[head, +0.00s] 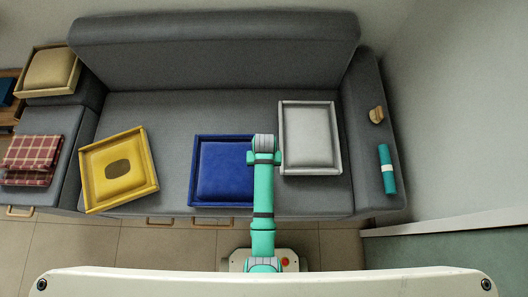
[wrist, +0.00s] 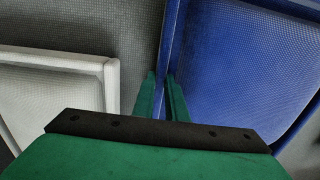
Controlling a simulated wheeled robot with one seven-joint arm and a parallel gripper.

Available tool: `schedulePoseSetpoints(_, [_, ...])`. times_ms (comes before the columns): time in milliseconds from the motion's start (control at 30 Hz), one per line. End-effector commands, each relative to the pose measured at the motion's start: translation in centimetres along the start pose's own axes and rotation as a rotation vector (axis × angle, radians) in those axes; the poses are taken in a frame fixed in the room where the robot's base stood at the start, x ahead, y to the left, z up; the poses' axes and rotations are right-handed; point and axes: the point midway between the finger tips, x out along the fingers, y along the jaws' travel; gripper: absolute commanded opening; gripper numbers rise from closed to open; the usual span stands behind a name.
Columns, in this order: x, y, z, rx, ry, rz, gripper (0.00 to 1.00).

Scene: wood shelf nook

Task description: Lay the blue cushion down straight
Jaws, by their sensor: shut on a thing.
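The blue cushion (head: 222,170) lies in a blue raised-rim frame on the grey sofa seat, between the yellow and the white cushions. In the head view it sits nearly square to the sofa, and my arm covers its right edge. In the wrist view its blue panel (wrist: 245,70) fills the right side. My gripper (wrist: 161,95) is shut on the cushion's thin blue rim, with one green finger on each side of it. In the head view my gripper (head: 264,158) is over the cushion's right edge.
A white framed cushion (head: 309,135) lies close on the right. A yellow framed cushion (head: 120,170) lies tilted on the left. The sofa armrest (head: 372,150) holds a teal roll (head: 387,168) and a small tan object (head: 376,115). Bare seat (head: 180,110) shows behind the blue cushion.

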Motion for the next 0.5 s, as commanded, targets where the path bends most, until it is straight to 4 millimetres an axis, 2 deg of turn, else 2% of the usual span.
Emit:
schedulePoseSetpoints(33, [0.12, 0.0, 0.01, 0.0, 0.0, 0.0, 0.14])
schedulePoseSetpoints(100, [0.08, 0.0, 0.0, 0.0, 0.0, 0.0, 0.31])
schedulePoseSetpoints(500, [-0.49, -0.01, -0.05, 0.0, 0.002, 0.0, 0.31])
